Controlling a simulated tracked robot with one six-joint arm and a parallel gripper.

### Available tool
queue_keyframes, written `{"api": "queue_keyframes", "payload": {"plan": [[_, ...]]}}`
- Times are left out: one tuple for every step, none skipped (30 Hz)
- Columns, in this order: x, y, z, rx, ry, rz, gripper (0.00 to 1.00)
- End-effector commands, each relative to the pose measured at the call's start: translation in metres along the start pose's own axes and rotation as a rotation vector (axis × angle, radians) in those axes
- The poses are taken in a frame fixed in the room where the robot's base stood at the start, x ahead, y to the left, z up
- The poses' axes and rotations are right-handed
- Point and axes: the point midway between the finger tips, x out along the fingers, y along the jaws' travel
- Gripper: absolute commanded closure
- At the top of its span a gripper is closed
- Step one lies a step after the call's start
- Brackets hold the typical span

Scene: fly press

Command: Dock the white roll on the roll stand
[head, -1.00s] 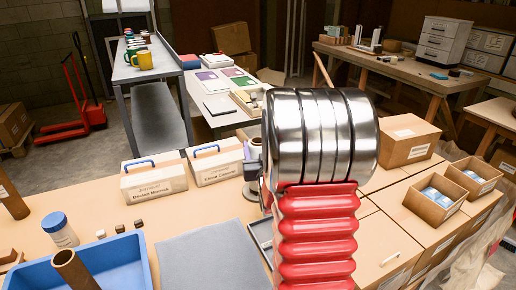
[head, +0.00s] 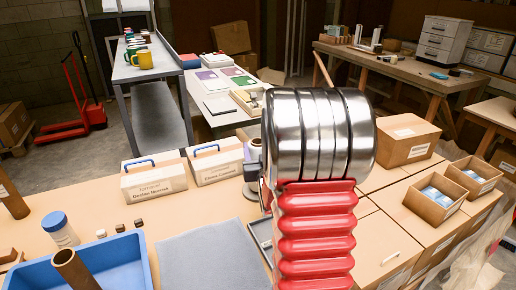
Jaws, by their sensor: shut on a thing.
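My silver and red arm fills the middle right of the head view and hides most of my gripper. Only a dark edge of my gripper (head: 253,169) shows at the arm's left side, shut on the white roll. A pale sliver of the white roll (head: 254,149) shows just above that edge. A grey rounded base, seemingly the roll stand (head: 249,190), shows just below, on the bench. Whether the roll touches or sits on the stand is hidden behind my arm.
Two white boxes with blue handles (head: 154,182) stand just left of the stand. A grey mat (head: 205,262), a blue tray (head: 120,262) and a blue-lidded jar (head: 60,230) lie nearer. Cardboard boxes (head: 405,140) crowd the right side.

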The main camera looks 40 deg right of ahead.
Motion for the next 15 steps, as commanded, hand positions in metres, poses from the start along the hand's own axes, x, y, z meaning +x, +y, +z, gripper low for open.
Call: {"api": "queue_keyframes", "payload": {"plan": [[0.0003, 0.0001, -0.0006, 0.000, 0.003, 0.000, 1.00], [0.0004, 0.0002, -0.0001, 0.000, 0.003, 0.000, 1.00], [0.0004, 0.0002, 0.0005, 0.000, 0.003, 0.000, 1.00], [0.0004, 0.0002, 0.0009, 0.000, 0.003, 0.000, 1.00], [0.0004, 0.0002, 0.0013, 0.000, 0.003, 0.000, 1.00], [0.0004, 0.0003, 0.0019, 0.000, 0.003, 0.000, 1.00], [0.0004, 0.0003, 0.0023, 0.000, 0.003, 0.000, 1.00], [0.0004, 0.0003, 0.0026, 0.000, 0.003, 0.000, 1.00], [0.0004, 0.0003, 0.0031, 0.000, 0.003, 0.000, 1.00], [0.0004, 0.0004, 0.0035, 0.000, 0.003, 0.000, 1.00], [0.0004, 0.0004, 0.0039, 0.000, 0.003, 0.000, 1.00], [0.0004, 0.0004, 0.0043, 0.000, 0.004, 0.001, 1.00], [0.0004, 0.0004, 0.0047, 0.000, 0.004, 0.001, 1.00], [0.0004, 0.0005, 0.0043, 0.000, 0.004, 0.001, 0.45], [0.0003, 0.0005, 0.0044, 0.000, 0.004, 0.001, 0.42]]}}
